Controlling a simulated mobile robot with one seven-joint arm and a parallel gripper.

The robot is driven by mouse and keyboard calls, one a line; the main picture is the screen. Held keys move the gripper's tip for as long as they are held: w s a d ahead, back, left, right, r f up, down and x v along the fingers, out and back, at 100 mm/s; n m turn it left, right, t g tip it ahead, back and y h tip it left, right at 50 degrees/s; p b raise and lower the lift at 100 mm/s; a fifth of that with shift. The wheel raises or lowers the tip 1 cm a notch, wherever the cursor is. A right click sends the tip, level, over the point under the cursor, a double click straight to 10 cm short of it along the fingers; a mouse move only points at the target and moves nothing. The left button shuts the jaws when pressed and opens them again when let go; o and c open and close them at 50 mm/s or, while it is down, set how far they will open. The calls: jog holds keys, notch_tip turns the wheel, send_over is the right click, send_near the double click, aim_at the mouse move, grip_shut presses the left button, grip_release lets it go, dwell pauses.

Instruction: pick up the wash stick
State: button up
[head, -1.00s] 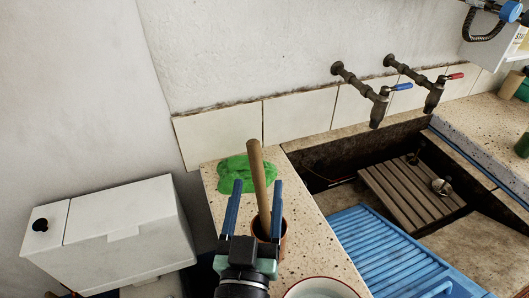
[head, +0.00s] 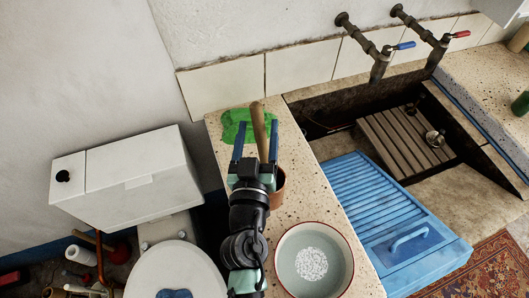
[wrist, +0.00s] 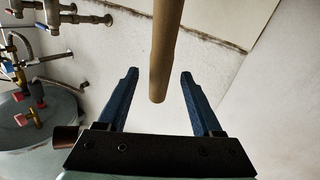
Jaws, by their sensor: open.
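The wash stick, a plain wooden rod (head: 259,125), stands upright with a slight lean in a terracotta-coloured pot (head: 279,187) on the speckled stone ledge. My gripper (head: 256,126) is open, with one blue finger on each side of the stick in the head view. In the wrist view the stick (wrist: 163,45) shows in the gap between the open fingers (wrist: 159,74), with its rounded end towards the palm. I cannot tell whether either finger touches it. My gripper and wrist partly hide the pot and the lower stick.
A green cloth (head: 230,124) lies behind the stick on the ledge. A red-rimmed bowl (head: 346,250) stands near the front, right of my arm. A blue ribbed board (head: 375,195) and the trough lie to the right. A white cistern (head: 130,175) stands left.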

aim_at(260, 116)
jog(key=w, duration=0.1)
jog(key=w+p, duration=0.1)
jog(key=w, duration=0.2)
jog(key=shift+d+r, duration=0.1)
jog(key=shift+d, duration=0.15)
jog(key=shift+w+d, duration=0.1)
jog(key=shift+w, duration=0.5)
jog(key=shift+c, duration=0.2)
grip_shut()
